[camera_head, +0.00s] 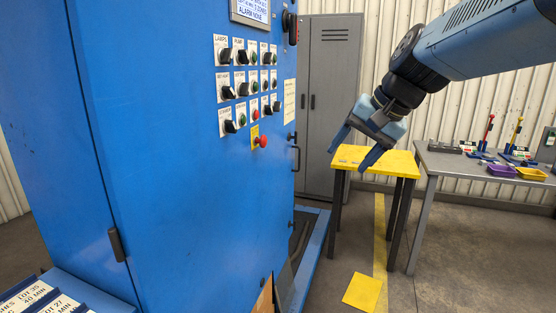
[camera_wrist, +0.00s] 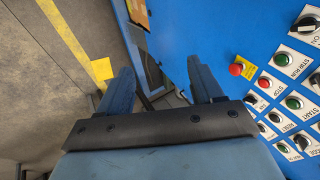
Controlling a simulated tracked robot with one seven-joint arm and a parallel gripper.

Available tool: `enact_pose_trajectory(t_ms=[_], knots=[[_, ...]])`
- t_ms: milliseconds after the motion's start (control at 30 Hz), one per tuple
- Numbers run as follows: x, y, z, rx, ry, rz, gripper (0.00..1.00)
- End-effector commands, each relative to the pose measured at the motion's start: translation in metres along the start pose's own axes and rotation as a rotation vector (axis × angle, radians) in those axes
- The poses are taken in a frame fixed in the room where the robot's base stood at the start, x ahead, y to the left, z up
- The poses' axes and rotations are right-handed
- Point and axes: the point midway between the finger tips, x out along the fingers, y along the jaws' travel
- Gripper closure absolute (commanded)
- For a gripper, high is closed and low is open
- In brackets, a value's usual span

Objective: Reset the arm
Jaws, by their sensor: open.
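My gripper (camera_head: 357,148) is at the end of my blue arm, which comes in from the upper right of the head view. Its two blue fingers are spread apart and point down, with nothing between them. In the head view it appears in front of the yellow table. In the wrist view my gripper (camera_wrist: 160,85) is also open and empty, with the blue cabinet's panel to its right. No contact between the fingers and the cabinet shows.
A tall blue control cabinet (camera_head: 180,190) with switches and a red emergency button (camera_head: 262,141) fills the left. A yellow table (camera_head: 392,160), a grey bench (camera_head: 445,170) with purple (camera_head: 502,170) and yellow trays (camera_head: 531,174), and a grey locker (camera_head: 331,95) stand behind. Floor is open at lower right.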

Motion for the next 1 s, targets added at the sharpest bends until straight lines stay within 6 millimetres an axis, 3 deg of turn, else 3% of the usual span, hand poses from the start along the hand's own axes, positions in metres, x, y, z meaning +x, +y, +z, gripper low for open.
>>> enact_pose_trajectory(t_ms=[100,300,500,1000], knots=[[-0.005,0.035,0.030,-0.108,0.049,0.101,0.34],[-0.011,0.093,0.067,-0.281,0.116,0.253,0.34],[-0.013,0.128,0.086,-0.395,0.154,0.341,0.34],[-0.013,0.137,0.090,-0.425,0.163,0.365,0.34]])
